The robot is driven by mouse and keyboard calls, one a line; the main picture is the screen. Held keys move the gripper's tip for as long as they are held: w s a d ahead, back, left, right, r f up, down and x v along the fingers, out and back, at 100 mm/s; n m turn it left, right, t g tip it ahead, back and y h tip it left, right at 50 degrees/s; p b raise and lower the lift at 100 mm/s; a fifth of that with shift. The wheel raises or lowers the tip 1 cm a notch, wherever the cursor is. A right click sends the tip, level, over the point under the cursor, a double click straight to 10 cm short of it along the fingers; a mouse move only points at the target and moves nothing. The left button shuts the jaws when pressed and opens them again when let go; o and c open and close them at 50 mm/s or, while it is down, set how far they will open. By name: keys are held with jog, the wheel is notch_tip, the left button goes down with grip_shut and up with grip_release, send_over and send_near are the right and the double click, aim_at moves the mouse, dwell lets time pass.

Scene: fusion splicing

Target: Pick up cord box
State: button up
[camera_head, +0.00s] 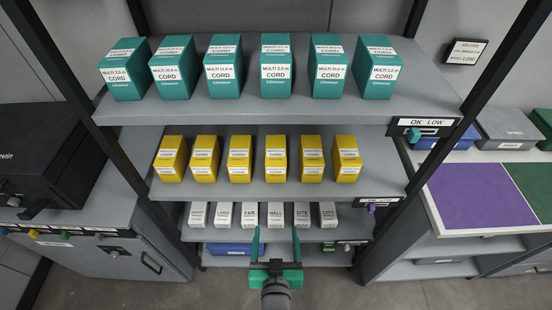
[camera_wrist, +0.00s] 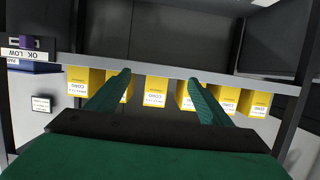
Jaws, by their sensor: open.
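Several teal boxes labelled CORD (camera_head: 276,68) stand in a row on the top shelf. Several smaller yellow boxes labelled CORD (camera_head: 276,158) stand in a row on the middle shelf. In the wrist view the yellow boxes (camera_wrist: 156,91) appear upside down, in a row beyond my fingers. My gripper (camera_head: 275,236) is open and empty. In the head view it is low in front of the rack, overlapping the lower shelves, with its two green fingers pointing toward the rack. In the wrist view the fingers (camera_wrist: 159,78) are spread apart with nothing between them.
Small white boxes (camera_head: 276,214) stand on a lower shelf, partly behind my fingers. Dark rack posts (camera_head: 58,75) flank the shelves. A black case (camera_head: 45,160) stands at left. A bench with a purple mat (camera_head: 480,199) stands at right. An OK LOW sign (camera_head: 427,123) is on the top shelf's edge.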

jog(key=w+r, duration=0.5)
jog(key=w, duration=0.3)
send_near(276, 152)
jog(key=shift+g, duration=0.3)
jog(key=x, duration=0.6)
jog(key=shift+w+d+r, duration=0.1)
jog(key=shift+d, duration=0.05)
jog(key=shift+f+x, duration=0.2)
jog(key=shift+x, duration=2.5)
jog(key=shift+a, duration=0.2)
jog(key=c, duration=1.3)
